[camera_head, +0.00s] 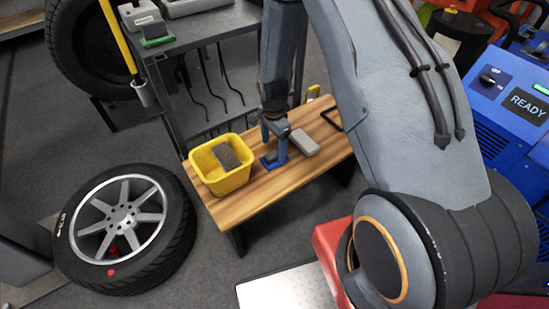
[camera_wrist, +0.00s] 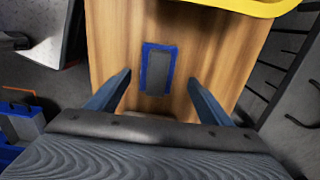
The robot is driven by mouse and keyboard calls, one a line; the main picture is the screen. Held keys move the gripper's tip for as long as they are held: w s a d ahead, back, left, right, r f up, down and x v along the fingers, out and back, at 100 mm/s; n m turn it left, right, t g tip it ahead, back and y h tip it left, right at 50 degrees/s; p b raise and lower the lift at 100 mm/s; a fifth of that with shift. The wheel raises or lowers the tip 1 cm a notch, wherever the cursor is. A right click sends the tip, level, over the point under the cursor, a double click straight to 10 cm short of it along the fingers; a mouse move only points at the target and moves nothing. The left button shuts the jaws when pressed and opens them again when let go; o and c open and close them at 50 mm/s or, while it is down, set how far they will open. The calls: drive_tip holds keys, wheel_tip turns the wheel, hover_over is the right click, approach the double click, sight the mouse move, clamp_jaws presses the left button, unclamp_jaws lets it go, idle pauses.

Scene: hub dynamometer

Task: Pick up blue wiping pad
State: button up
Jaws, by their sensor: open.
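The blue wiping pad (camera_wrist: 158,69) lies flat on the wooden bench (camera_wrist: 115,30). It has a blue edge and a grey middle. In the head view the pad (camera_head: 269,161) shows only in part, beside and below my gripper (camera_head: 277,146), and the rest is hidden by it. In the wrist view my gripper (camera_wrist: 157,90) is open, with one blue finger to each side of the pad's near end. The fingers appear apart from the pad, and nothing is held. The exact height above the pad is hard to tell.
A yellow bin (camera_head: 222,180) holding a grey block stands left of the pad. A grey block (camera_head: 302,143) lies close on the right, with a black frame (camera_head: 333,118) beyond. A dark metal shelf (camera_head: 200,28) stands behind the bench. A wheel (camera_head: 122,228) lies on the floor.

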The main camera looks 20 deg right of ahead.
sight(275, 153)
drive_tip(key=f, duration=0.4)
drive_tip(key=shift+s+d+f, duration=0.15)
drive_tip(key=shift+s+f, duration=0.05)
drive_tip(key=shift+f, duration=0.1)
drive_tip(key=c, duration=1.2)
wheel_tip(275, 153, up, 10)
drive_tip(key=shift+r, duration=0.1)
